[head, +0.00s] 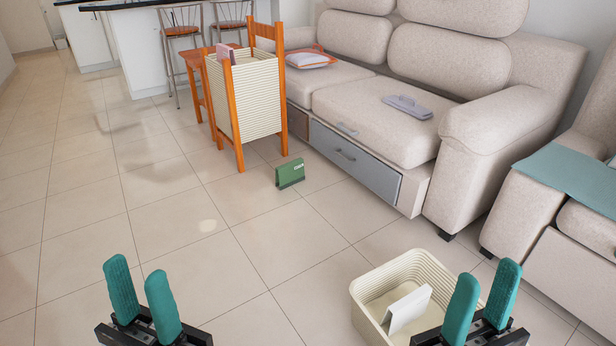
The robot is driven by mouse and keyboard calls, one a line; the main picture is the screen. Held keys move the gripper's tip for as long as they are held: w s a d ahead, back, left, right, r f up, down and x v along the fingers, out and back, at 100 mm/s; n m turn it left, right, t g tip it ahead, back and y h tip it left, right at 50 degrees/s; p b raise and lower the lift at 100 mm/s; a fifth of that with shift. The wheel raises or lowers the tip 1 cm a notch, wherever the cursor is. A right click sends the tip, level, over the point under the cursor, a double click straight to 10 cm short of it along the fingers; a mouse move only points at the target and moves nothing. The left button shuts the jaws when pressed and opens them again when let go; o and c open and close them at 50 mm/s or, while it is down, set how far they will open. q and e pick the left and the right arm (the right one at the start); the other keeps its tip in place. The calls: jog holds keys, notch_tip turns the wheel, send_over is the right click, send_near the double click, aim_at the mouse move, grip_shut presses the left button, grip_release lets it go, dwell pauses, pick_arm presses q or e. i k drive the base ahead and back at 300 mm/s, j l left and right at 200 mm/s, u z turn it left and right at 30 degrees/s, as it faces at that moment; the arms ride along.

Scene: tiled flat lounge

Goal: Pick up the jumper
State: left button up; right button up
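I cannot tell for certain which thing is the jumper. A folded white and orange item (308,60), perhaps cloth, lies on the far seat of the beige sofa (372,122). A flat grey item (407,106) lies on the nearer seat. A flat teal cloth (574,172) lies over the armchair at the right edge. My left gripper (140,276) is open and empty above the floor at the lower left. My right gripper (487,276) is open, in front of the cream basket's right side in the picture. Both grippers are well apart from the sofa items.
A cream basket (366,305) with a white object (407,309) inside stands at the lower right. A green box (290,173) stands on the floor. An orange-framed hamper (255,98) stands beside the sofa. Stools and a counter are behind. The tiled floor at left is clear.

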aim_at(291, 172)
jog(key=i+z, duration=0.15)
jog(key=z, duration=0.25)
jog(key=i+j+z, duration=0.15)
jog(key=z, duration=0.25)
jog(key=i+j+z, duration=0.1)
jog(key=z, duration=0.3)
jog(key=i+j, duration=0.25)
jog(key=j, duration=0.2)
jog(key=i+j, duration=0.25)
jog(key=j, duration=0.25)
jog(key=i+j, duration=0.25)
jog(key=j, duration=0.2)
jog(key=i+j, duration=0.25)
jog(key=j, duration=0.2)
jog(key=i+j, duration=0.25)
jog(key=j, duration=0.25)
jog(key=i+j, duration=0.2)
jog(key=j, duration=0.25)
jog(key=i+j, duration=0.25)
jog(key=j, duration=0.2)
jog(key=i+j, duration=0.25)
jog(key=j, duration=0.2)
